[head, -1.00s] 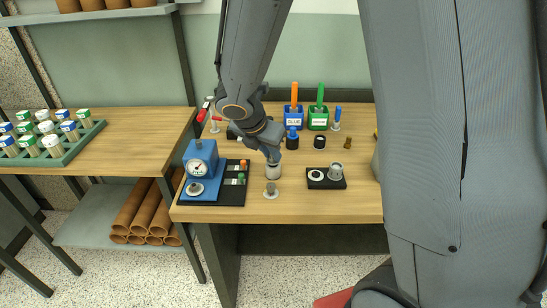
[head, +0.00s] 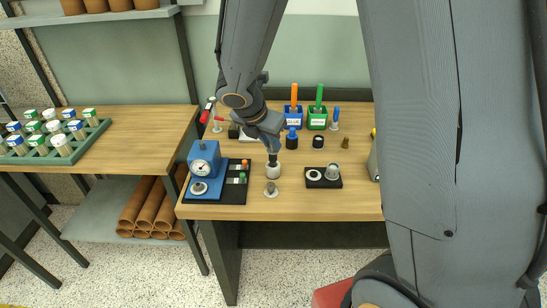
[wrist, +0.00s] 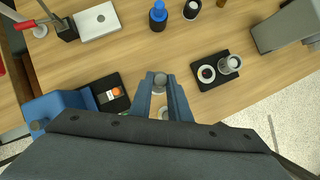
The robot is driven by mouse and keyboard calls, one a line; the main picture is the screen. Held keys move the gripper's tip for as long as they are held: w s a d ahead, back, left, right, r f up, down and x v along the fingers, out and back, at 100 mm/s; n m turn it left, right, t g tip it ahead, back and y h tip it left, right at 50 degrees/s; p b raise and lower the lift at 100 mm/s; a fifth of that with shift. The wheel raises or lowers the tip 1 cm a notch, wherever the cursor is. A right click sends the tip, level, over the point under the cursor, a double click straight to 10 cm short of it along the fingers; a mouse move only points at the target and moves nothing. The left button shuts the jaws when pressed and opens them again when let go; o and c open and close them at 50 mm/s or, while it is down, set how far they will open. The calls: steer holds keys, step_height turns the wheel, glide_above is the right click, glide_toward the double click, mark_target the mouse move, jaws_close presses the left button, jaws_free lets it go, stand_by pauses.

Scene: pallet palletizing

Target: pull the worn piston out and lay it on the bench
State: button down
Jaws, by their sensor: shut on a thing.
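My gripper (head: 272,152) points down at the front middle of the bench (head: 255,208). In the wrist view my gripper (wrist: 160,92) is shut on a small grey round piece, the worn piston (wrist: 160,79), between its fingertips. In the head view a pale, short cylinder body (head: 273,172) stands upright directly below the fingertips. A dark narrow part shows between the fingers and the body. I cannot tell whether the piston is still partly inside. A small grey piece with a round base (head: 271,189) stands just in front of the body.
A blue gauge stand (head: 203,160) and a black mat (head: 234,190) are on the left. A black tray (head: 323,184) with a white ring and grey cup is on the right. A blue bottle (head: 292,138) and labelled bins (head: 317,119) stand behind. Bare wood lies between.

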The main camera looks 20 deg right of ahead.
steer(key=shift+r+p, duration=1)
steer(key=shift+r, duration=0.1)
steer(key=g+y+p, duration=0.1)
steer(key=p, duration=0.5)
steer(key=shift+s+d, duration=0.35)
steer(key=shift+d, duration=0.05)
steer(key=shift+d+f, duration=0.1)
steer(key=shift+f, duration=0.15)
steer(key=s+d+f+g+y+b, duration=0.1)
steer(key=s+d+g+y+b, duration=0.1)
steer(key=g+y, duration=0.1)
steer(key=s+d+f+g+y+b, duration=0.1)
steer(key=d+f+g+y+b, duration=0.1)
steer(key=d+g+y+b, duration=0.1)
steer(key=s+d+f+g+y+b, duration=0.2)
steer(key=d+g+y+b, duration=0.1)
steer(key=g+y, duration=0.2)
steer(key=shift+s+d+f+y, duration=0.15)
steer(key=shift+s+f+y, duration=0.15)
steer(key=shift+y, duration=0.4)
steer(key=shift+s+f+b, duration=0.1)
steer(key=shift+f+b, duration=0.55)
steer(key=shift+f, duration=0.95)
steer(key=shift+f, duration=0.15)
steer(key=shift+f+b, duration=0.3)
steer(key=shift+f, duration=0.05)
